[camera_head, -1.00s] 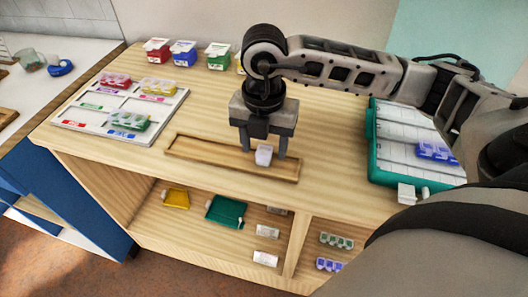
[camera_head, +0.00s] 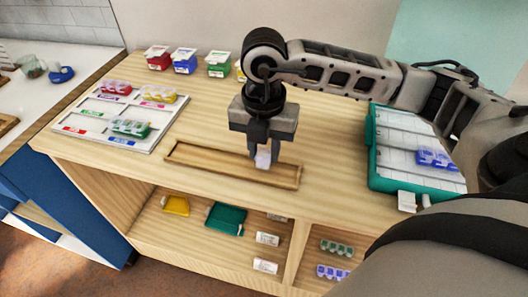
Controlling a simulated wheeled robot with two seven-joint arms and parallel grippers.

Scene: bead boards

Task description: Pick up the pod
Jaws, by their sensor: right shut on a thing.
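The pod (camera_head: 263,159) is a small white-lilac block between the fingertips of my right gripper (camera_head: 263,155). The right gripper points down and is shut on the pod over the shallow wooden tray (camera_head: 205,161) on the bench top. The fingers cover the pod's sides. I cannot tell whether the pod touches the tray floor. My left gripper is not in view.
A white board (camera_head: 73,128) with red, yellow and green bead strips lies at left. A teal case (camera_head: 374,165) with a blue strip lies at right. Small lidded boxes (camera_head: 184,62) stand at the back. The shelf below holds a green tray (camera_head: 226,219).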

